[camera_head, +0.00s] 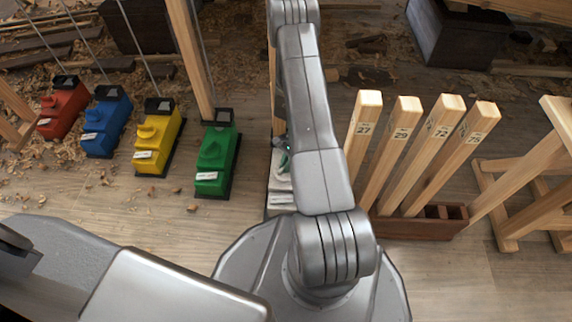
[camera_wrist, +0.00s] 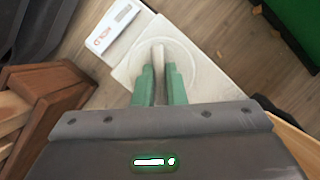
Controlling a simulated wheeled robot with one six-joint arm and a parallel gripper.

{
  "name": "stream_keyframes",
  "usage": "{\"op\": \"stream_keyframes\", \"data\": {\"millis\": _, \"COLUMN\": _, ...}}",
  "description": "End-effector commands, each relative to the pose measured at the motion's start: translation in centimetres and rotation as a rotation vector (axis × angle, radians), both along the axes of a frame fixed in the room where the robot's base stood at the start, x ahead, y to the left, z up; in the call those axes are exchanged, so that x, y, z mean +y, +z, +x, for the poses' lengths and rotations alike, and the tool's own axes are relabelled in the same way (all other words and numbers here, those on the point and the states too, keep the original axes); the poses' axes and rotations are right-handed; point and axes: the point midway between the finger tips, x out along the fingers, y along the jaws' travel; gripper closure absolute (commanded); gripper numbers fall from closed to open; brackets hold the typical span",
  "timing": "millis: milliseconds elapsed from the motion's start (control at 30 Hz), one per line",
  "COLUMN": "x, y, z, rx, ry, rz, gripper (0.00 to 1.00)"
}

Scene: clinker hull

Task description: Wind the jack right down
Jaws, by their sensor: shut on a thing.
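A white jack (camera_head: 280,198) stands on the floor at the middle of the head view, mostly hidden behind my arm. In the wrist view the white jack (camera_wrist: 128,72) shows a round dial-like top and a small display plate with red lettering (camera_wrist: 115,25). A pale upright handle (camera_wrist: 158,54) rises from the round top. My gripper (camera_wrist: 160,72) has green fingers, shut on this handle from both sides. In the head view only a little of my gripper (camera_head: 284,158) shows beside my arm. How far the jack is raised cannot be seen.
Left of it stand a green jack (camera_head: 216,160), a yellow jack (camera_head: 158,142), a blue jack (camera_head: 105,124) and a red jack (camera_head: 62,108). Right is a brown rack (camera_head: 430,228) of numbered wooden posts (camera_head: 425,152), close by. A wooden trestle (camera_head: 530,180) stands farther right.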

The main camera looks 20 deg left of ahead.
Motion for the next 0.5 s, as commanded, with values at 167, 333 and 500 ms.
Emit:
{"op": "stream_keyframes", "data": {"millis": 167, "x": 0.10, "y": -0.03, "z": 0.05, "rx": 0.000, "ry": 0.136, "rz": 0.000, "gripper": 1.00}}
{"op": "stream_keyframes", "data": {"millis": 333, "x": 0.16, "y": -0.01, "z": 0.10, "rx": -0.001, "ry": 0.232, "rz": 0.000, "gripper": 1.00}}
{"op": "stream_keyframes", "data": {"millis": 500, "x": 0.20, "y": 0.00, "z": 0.10, "rx": -0.001, "ry": 0.294, "rz": 0.000, "gripper": 1.00}}
